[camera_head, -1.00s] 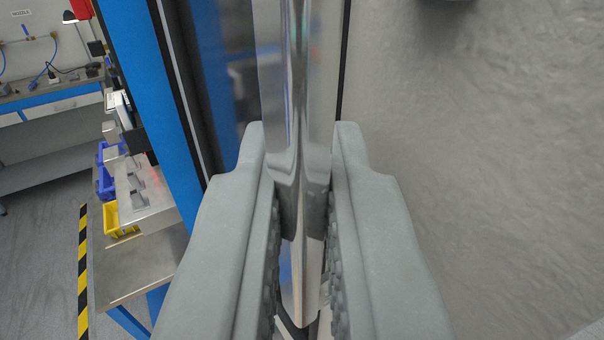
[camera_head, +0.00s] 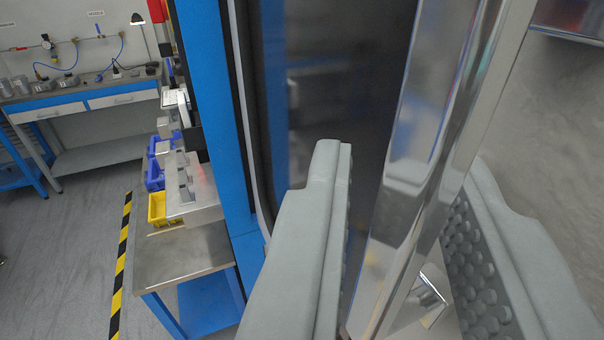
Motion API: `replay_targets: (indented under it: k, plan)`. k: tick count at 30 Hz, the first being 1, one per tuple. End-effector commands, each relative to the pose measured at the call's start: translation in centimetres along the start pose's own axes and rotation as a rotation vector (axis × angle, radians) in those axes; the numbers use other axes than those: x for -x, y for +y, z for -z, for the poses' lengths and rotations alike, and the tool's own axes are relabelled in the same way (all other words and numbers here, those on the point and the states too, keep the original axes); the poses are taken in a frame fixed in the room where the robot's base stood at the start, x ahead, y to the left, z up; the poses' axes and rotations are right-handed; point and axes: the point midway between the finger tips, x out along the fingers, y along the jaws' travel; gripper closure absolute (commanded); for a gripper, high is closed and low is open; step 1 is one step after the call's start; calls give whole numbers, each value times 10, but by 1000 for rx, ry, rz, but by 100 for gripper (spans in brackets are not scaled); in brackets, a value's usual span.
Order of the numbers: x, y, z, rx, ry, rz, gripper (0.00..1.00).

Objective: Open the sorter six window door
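A shiny metal upright handle (camera_head: 440,130) stands between the fingers of my gripper (camera_head: 408,165). The fingers are wide apart. The right finger, with its dimpled pad showing, is clear of the handle at its lower part. The left finger is to the left of the handle; I cannot tell whether it touches it. The dark glassy door panel (camera_head: 340,80) of the sorter is behind the handle and left finger. The blue frame (camera_head: 214,90) of the sorter runs upright to its left. The lower end of the handle is partly hidden by the fingers.
A workbench (camera_head: 183,258) with yellow (camera_head: 158,208) and blue bins stands at left, close to the frame. A second bench (camera_head: 85,100) is against the far wall. A yellow-black floor stripe (camera_head: 122,255) runs beside open grey floor. A grey surface (camera_head: 555,130) is at right.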

Motion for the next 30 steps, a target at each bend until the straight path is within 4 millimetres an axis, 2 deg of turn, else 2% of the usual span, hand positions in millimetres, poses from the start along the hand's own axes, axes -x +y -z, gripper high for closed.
replay_targets:
  k: [8,13,30]
  plan:
    - [1,0,0,0,0,0,76]
    - [11,0,0,0,0,1,76]
    - [96,0,0,-1,0,3,76]
